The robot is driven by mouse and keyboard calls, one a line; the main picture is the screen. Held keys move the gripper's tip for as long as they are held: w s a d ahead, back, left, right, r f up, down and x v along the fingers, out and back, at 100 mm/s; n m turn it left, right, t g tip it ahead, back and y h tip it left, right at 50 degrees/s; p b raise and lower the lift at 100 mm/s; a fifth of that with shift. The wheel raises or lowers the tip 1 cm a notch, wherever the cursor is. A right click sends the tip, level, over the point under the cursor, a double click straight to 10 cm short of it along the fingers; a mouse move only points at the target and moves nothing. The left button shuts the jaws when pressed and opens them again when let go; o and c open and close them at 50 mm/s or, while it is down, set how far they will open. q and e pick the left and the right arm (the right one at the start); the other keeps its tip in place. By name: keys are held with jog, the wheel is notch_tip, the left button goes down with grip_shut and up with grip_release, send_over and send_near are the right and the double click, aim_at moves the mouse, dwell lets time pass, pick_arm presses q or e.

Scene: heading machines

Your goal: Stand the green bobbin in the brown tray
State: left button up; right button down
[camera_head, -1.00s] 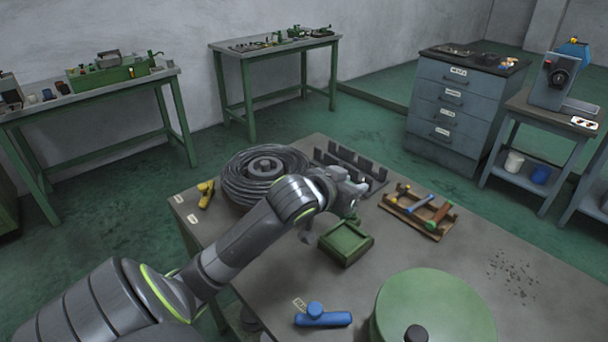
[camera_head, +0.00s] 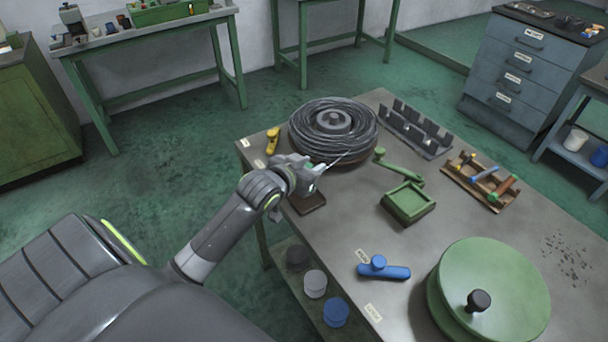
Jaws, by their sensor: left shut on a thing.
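My left gripper (camera_head: 318,177) is over the near left part of the table, just above the small dark brown tray (camera_head: 309,205). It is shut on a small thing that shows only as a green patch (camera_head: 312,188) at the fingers. This looks like the green bobbin, but the gripper hides most of it. I cannot tell whether it touches the tray. The brown tray lies flat near the table's left edge, partly hidden by the gripper. My right gripper is not in view.
A cable coil (camera_head: 312,140) lies just behind the gripper, and a yellow tool (camera_head: 272,141) to its left. A green box (camera_head: 408,217), green lever (camera_head: 404,172), blue handled piece (camera_head: 384,270), wooden rack (camera_head: 466,190) and large green drum (camera_head: 490,275) stand to the right.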

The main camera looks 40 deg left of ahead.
pick_arm(q)
jog(key=shift+f, duration=2.35)
jog(key=shift+f, duration=0.15)
jog(key=o, duration=1)
jog(key=shift+s+r, duration=0.1)
jog(key=shift+r, duration=0.1)
jog(key=v, duration=1.1)
jog(key=shift+s, duration=0.4)
